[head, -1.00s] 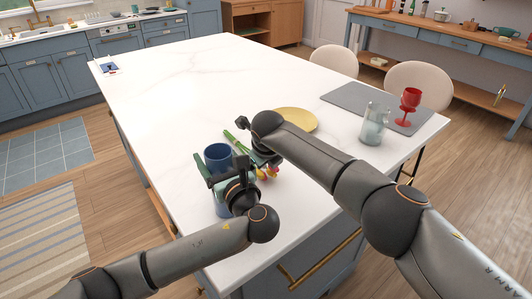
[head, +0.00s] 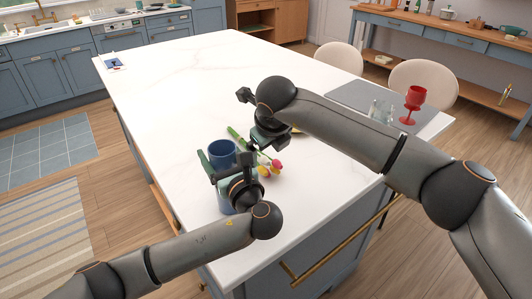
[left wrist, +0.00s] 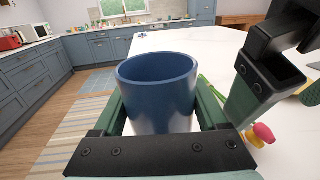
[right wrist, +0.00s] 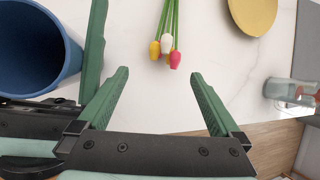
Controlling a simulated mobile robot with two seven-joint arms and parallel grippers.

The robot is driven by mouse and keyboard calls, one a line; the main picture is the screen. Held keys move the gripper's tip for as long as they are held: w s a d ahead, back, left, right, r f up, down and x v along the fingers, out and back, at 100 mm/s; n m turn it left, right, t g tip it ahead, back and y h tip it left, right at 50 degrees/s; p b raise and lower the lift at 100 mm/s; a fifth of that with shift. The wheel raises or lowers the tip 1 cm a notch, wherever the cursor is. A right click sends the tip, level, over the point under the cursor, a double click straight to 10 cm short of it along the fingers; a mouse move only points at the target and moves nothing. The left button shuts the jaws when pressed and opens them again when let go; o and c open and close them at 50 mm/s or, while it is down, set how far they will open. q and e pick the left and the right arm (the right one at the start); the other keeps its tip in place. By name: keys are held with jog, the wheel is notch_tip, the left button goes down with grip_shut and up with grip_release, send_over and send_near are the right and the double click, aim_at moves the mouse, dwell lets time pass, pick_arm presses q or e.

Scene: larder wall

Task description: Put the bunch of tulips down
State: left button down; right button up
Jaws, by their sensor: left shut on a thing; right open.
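The bunch of tulips (head: 268,167) lies on the white worktop, right of the blue vase; its green stems point away to the back left. In the right wrist view its yellow, white and pink blooms (right wrist: 166,48) lie beyond my fingers. My right gripper (head: 250,121) is open above the tulips, apart from them, with nothing between its fingers (right wrist: 160,95). My left gripper (head: 222,168) is shut on the blue vase (left wrist: 158,85), which is upright near the worktop's front left edge. Pink and yellow blooms (left wrist: 262,133) show beside my left finger.
A yellow plate (right wrist: 255,12) is mostly hidden behind my right arm in the head view. A grey mat (head: 350,94), a clear glass jar (head: 380,110) and a red goblet (head: 414,100) are at the right. The worktop's back and middle (head: 210,70) are clear.

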aim_at(277, 165)
jog(key=w+d+f+m+y, duration=0.1)
jog(key=w+d+f+m, duration=0.1)
jog(key=w+d+f+m+t+y, duration=0.1)
jog(key=d+f+m+y, duration=0.1)
jog(key=d, duration=0.1)
jog(key=w+d+f+m+t+y, duration=0.1)
jog(key=w+d+f+m+y, duration=0.1)
jog(key=d+m, duration=0.1)
jog(key=shift+w+d+f, duration=0.15)
jog(key=shift+w+f, duration=0.15)
jog(key=shift+f, duration=0.05)
jog(key=s+a+n+t+y, duration=0.2)
jog(key=s, duration=0.1)
jog(key=shift+s+a+f, duration=0.15)
jog(key=shift+a+f, duration=0.05)
jog(key=shift+a, duration=0.2)
jog(key=shift+s+a+r+n+t+y, duration=0.15)
jog(key=shift+s+n+t+y, duration=0.15)
jog(key=shift+s+y, duration=0.2)
jog(key=shift+w+a, duration=0.25)
jog(key=shift+a, duration=0.2)
jog(key=x, duration=0.4)
jog(key=shift+w, duration=0.1)
jog(key=shift+d+f+x, duration=0.1)
jog(key=shift+x, duration=1.3)
jog(key=shift+d+f+x, duration=0.1)
jog(key=shift+d+x, duration=0.05)
jog(key=shift+x, duration=2)
